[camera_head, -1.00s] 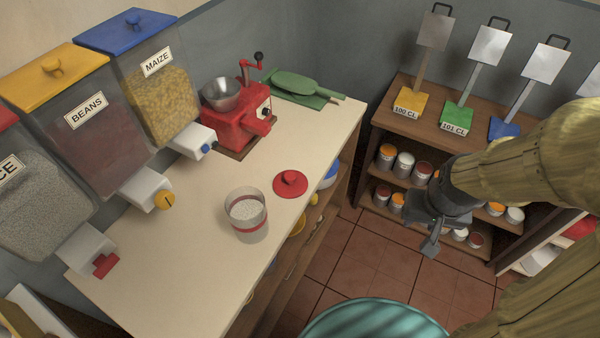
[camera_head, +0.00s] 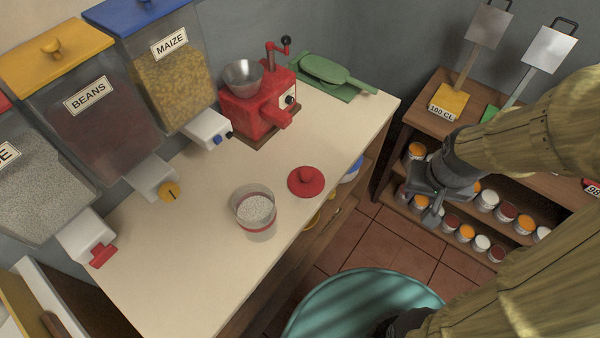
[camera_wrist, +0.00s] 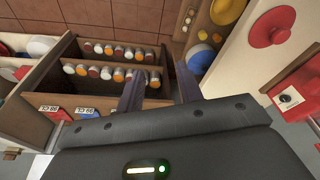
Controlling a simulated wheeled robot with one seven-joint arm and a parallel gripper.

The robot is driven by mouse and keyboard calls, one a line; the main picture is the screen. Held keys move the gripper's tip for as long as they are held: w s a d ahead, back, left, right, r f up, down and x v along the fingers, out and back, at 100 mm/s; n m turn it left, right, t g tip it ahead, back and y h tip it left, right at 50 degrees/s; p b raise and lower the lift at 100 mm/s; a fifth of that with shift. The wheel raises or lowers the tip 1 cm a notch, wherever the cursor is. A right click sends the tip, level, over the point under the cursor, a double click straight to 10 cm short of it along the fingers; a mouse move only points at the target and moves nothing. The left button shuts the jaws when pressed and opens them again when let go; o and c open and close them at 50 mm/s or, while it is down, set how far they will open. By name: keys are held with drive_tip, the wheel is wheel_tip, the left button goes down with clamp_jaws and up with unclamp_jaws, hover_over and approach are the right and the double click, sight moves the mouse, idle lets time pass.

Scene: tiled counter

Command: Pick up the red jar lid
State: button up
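The red jar lid (camera_head: 306,181) is a round disc with a knob on top. It lies on the cream counter (camera_head: 190,262) near the right edge, beside a clear jar (camera_head: 254,213) of white grains. The lid also shows at the upper right of the wrist view (camera_wrist: 272,27). My gripper (camera_head: 433,212) hangs over the floor to the right of the counter, apart from the lid. In the wrist view its two dark fingers (camera_wrist: 160,92) stand apart with nothing between them.
A red grinder (camera_head: 258,105) and a green scoop (camera_head: 335,75) stand at the back of the counter. Dispensers of beans (camera_head: 95,125) and maize (camera_head: 170,80) line the left wall. A shelf (camera_head: 415,115) with small cans is at the right.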

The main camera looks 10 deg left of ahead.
drive_tip(key=shift+w, duration=0.2)
drive_tip(key=o, duration=1.4)
drive_tip(key=w+a+r+n+p, duration=0.1)
drive_tip(key=w+a+n+p, duration=0.1)
drive_tip(key=a, duration=0.3)
drive_tip(key=shift+w+r+n+g, duration=0.3)
drive_tip(key=shift+w+r, duration=0.1)
drive_tip(key=shift+w, duration=0.1)
drive_tip(key=w+a+r+n+g+p, duration=0.1)
drive_tip(key=a+n+p, duration=0.5)
drive_tip(key=a, duration=1.4)
drive_tip(key=shift+w+a+r+n+g, duration=0.25)
drive_tip(key=shift+w+n+g, duration=0.25)
drive_tip(key=shift+w+n, duration=0.65)
drive_tip(key=shift+f, duration=0.1)
